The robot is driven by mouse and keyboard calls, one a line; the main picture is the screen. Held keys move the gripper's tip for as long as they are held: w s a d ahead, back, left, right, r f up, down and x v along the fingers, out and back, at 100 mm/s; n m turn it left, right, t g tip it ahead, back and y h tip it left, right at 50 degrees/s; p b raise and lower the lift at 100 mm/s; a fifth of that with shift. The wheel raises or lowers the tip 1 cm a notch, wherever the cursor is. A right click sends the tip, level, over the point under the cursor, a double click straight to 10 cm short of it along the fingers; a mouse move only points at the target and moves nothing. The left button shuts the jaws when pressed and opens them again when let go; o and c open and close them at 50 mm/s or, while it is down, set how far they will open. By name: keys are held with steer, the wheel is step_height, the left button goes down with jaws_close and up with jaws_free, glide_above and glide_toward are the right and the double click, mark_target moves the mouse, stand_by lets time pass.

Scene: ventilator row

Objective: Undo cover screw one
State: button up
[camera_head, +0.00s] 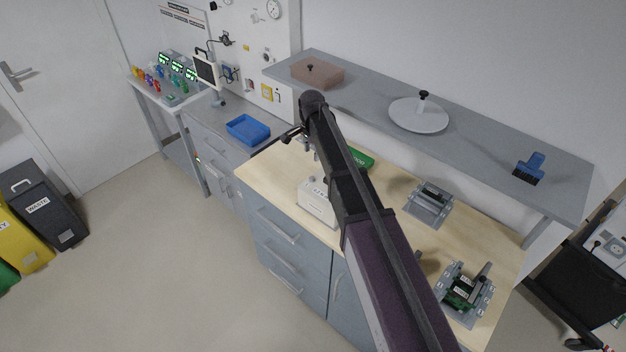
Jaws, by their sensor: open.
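My arm reaches across the workbench from the lower right, and its end hides part of the bench. My gripper (291,133) shows only as a small dark shape beside the arm's end, above the back left of the bench. It is open, and I see nothing held in it. A white box-shaped unit (316,204) with a dark-lettered label stands at the bench's front left, partly hidden by my arm. I cannot make out cover screw one or any other screw at this size.
The wooden workbench (268,173) also bears a grey fixture (430,203) and a green board in a holder (466,290). A green item (361,158) lies behind my arm. A grey shelf (465,140) overhangs the back. A blue tray (248,129) sits left.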

mark_target(313, 178)
steer(key=shift+f+b, duration=5.4)
steer(key=shift+f, duration=0.3)
jaws_close()
steer(key=shift+d, duration=0.2)
steer(key=shift+a, duration=0.1)
